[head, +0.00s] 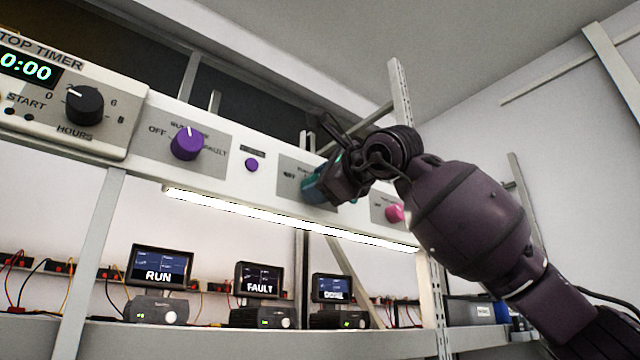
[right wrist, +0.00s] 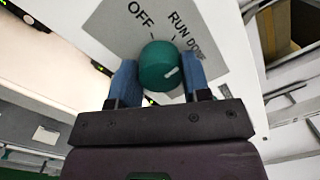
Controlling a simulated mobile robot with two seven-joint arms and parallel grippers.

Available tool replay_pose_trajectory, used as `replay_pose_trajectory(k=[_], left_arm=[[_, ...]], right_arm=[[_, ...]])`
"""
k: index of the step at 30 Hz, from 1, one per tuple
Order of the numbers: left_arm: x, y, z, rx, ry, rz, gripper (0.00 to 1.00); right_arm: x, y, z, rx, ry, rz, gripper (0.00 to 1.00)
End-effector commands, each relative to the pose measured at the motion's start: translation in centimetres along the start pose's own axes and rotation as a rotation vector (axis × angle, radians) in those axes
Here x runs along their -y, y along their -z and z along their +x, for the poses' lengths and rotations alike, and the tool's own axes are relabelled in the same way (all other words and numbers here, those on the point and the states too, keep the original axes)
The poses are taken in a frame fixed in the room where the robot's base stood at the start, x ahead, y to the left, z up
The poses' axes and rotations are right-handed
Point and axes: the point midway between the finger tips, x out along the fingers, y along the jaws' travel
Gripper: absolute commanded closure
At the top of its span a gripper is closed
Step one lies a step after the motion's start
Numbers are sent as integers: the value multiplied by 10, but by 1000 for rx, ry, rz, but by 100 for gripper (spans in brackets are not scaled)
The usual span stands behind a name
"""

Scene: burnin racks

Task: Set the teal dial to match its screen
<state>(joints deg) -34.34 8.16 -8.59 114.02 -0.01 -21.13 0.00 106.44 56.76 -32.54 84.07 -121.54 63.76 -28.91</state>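The teal dial (right wrist: 158,62) sits on a grey label plate (right wrist: 113,24) in the right wrist view, with OFF, RUN and DONE printed around it. A short white mark shows on its face, towards the right. My right gripper (right wrist: 157,70) has its two blue fingers on either side of the dial, seemingly pressed against it. In the head view my right gripper (head: 318,187) is at the panel and largely hides the dial. On the shelf below, the small screens read RUN (head: 160,265), FAULT (head: 259,280) and, less sharply, DONE (head: 331,289). My left gripper is out of view.
A purple dial (head: 187,144) and a small purple button (head: 252,165) are left of my right gripper; a pink dial (head: 394,213) is to its right. A timer box (head: 60,110) with a black knob juts out at far left. A light strip (head: 290,217) runs below the panel.

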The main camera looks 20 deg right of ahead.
Motion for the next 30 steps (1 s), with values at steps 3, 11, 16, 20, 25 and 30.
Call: replay_pose_trajectory(k=[3, 11, 16, 20, 25, 30], left_arm=[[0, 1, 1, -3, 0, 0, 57], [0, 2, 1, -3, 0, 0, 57], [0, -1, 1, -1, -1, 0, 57], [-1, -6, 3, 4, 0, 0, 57], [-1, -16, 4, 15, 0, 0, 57], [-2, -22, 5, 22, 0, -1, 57]], right_arm=[[-1, 0, 0, 0, -2, -1, 39], [0, 0, 0, 0, 0, -1, 31], [0, 1, -6, 0, 2, -1, 31], [-1, 2, -22, -1, 2, -2, 31], [-1, 2, -54, -1, 2, -2, 31], [-1, 2, -82, -1, 1, -2, 31]])
